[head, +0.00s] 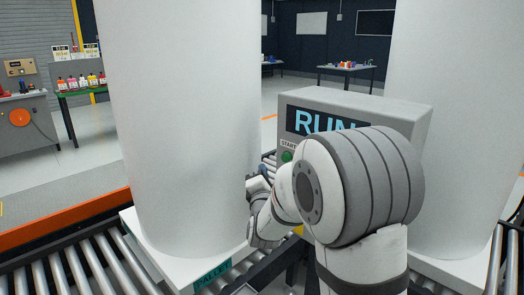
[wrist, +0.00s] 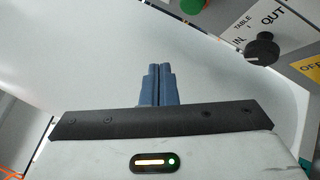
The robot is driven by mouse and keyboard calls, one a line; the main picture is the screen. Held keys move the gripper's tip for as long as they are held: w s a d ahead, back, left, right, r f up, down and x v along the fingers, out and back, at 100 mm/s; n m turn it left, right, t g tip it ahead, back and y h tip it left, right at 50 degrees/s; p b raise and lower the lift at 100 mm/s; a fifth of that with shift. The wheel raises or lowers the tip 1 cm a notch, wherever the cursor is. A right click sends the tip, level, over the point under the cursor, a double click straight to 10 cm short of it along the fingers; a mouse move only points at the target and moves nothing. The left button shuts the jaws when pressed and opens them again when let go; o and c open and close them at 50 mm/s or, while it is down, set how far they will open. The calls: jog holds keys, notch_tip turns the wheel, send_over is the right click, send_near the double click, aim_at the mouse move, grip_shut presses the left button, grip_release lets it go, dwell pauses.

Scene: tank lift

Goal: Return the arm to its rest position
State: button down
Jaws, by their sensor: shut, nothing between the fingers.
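My arm reaches forward from the lower right of the head view, and its large grey and white joint covers part of the control box. My gripper (wrist: 159,68) shows in the wrist view with its two blue fingers together and nothing between them. In the head view my gripper (head: 263,172) is small and partly hidden, near the left side of the control box (head: 400,112). The box display (head: 305,121) reads "RUN", partly covered by my arm. A green button (head: 287,157) sits below it. In the wrist view a black knob (wrist: 262,50) is marked "TABLE IN" and "OUT".
A tall white tank (head: 185,120) stands left on a white pallet (head: 160,262) over rollers (head: 75,268). Another white tank (head: 460,80) stands right, close to my arm. An orange rail (head: 60,222) edges the conveyor. Workbenches (head: 345,69) stand far behind.

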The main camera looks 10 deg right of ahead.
jog(key=s+d+f+m+g+y+p, duration=0.1)
jog(key=s+m+g, duration=0.7)
jog(key=s, duration=0.9)
jog(key=s+d+f+m+g+y+p, duration=0.1)
jog(key=s+f+m+g+y+p, duration=0.1)
jog(key=s+m+g, duration=0.7)
jog(key=s+f+m+p, duration=0.1)
jog(key=s+m+p, duration=0.1)
jog(key=s+m, duration=0.3)
jog(key=shift+s+d+f, duration=0.25)
jog(key=shift+s+d, duration=0.05)
jog(key=shift+s, duration=1.75)
